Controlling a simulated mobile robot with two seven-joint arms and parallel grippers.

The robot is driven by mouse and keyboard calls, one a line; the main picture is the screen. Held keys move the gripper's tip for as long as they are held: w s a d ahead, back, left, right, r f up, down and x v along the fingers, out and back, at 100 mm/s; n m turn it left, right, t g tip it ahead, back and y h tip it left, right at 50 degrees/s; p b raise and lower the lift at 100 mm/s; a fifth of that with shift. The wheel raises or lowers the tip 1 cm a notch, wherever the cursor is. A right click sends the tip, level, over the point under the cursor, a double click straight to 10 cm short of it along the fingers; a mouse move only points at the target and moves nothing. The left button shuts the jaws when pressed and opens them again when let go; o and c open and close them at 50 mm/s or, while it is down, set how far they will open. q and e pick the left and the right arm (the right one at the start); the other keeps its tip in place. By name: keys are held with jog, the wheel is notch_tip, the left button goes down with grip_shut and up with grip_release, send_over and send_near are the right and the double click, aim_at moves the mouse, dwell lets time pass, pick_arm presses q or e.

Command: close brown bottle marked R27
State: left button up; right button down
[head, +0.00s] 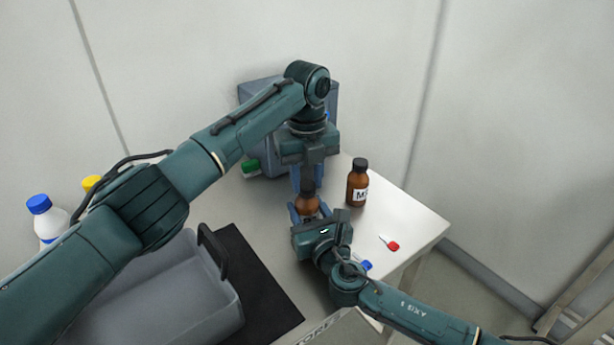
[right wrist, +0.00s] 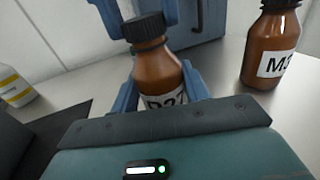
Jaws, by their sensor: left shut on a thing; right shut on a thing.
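The brown bottle marked R27 (right wrist: 158,75) stands upright on the table; its label is partly hidden in the right wrist view. It also shows in the head view (head: 307,207). My right gripper (head: 308,213) is shut around the bottle's body, with blue fingers on both sides. A black ribbed cap (right wrist: 145,27) sits at the top of the neck. My left gripper (head: 308,184) comes down from above and is shut on this cap; its fingers also show in the right wrist view (right wrist: 140,12). I cannot tell how tightly the cap is seated.
Another brown bottle, with an M label (head: 357,187), stands close by on the right. A grey case (head: 258,93) is behind. A grey bin (head: 215,315) and black mat (head: 270,300) are at left. A red-ended item (head: 391,244) lies near the right edge.

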pick_arm(q)
jog(key=m, duration=1.1)
jog(key=o, duration=0.9)
jog(key=shift+r, duration=0.1)
notch_tip(320, 180, up, 4)
jog(key=shift+r, duration=0.15)
jog(key=shift+c, duration=0.2)
